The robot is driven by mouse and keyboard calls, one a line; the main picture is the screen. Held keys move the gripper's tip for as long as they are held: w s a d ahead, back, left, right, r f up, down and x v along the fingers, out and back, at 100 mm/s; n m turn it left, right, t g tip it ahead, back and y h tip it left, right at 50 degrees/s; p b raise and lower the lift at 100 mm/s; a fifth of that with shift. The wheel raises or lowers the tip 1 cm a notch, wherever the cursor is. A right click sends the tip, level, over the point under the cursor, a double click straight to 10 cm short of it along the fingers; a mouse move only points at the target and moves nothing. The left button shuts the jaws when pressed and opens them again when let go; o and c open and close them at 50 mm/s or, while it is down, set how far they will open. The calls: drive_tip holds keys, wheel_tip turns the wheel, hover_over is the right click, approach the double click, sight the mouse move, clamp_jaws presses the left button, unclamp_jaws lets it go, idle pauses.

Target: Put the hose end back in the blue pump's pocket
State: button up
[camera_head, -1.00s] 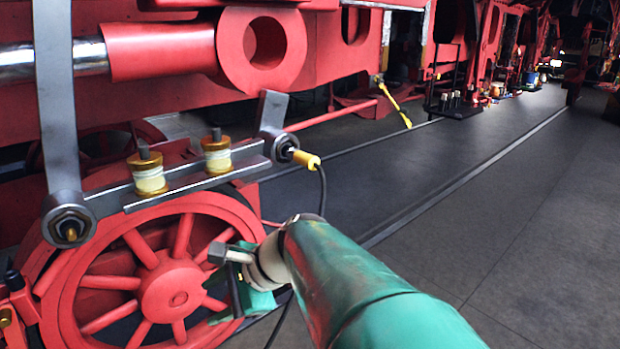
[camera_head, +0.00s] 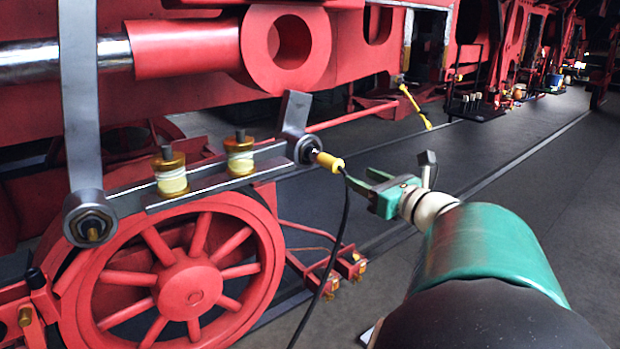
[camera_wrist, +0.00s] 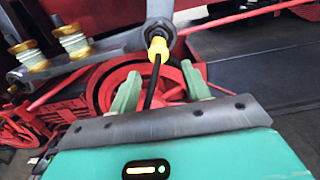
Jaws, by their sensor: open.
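In the wrist view the yellow plug (camera_wrist: 158,48) shows just beyond the gap between my fingertips (camera_wrist: 160,72), and the hose runs down between the fingers. No blue pump or pocket can be made out clearly.
The red spoked wheel (camera_head: 187,285) and linkage bar (camera_head: 205,180) with two yellow-white cups are at left. A yellow-handled tool (camera_head: 415,106) leans behind. A small blue object (camera_head: 556,81) stands far back among other items. The dark floor (camera_head: 540,190) at right is clear.

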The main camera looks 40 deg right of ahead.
sight(339, 167)
drive_tip(key=shift+w+a, duration=0.15)
drive_tip(key=shift+w, duration=2)
drive_tip(key=shift+w+a, duration=0.1)
drive_tip(key=shift+w, duration=2)
drive_tip(key=shift+c, duration=0.5)
drive_tip(key=c, duration=0.9)
clamp_jaws()
drive_tip(key=shift+s+d, duration=0.1)
drive_tip(key=shift+s, duration=2.35)
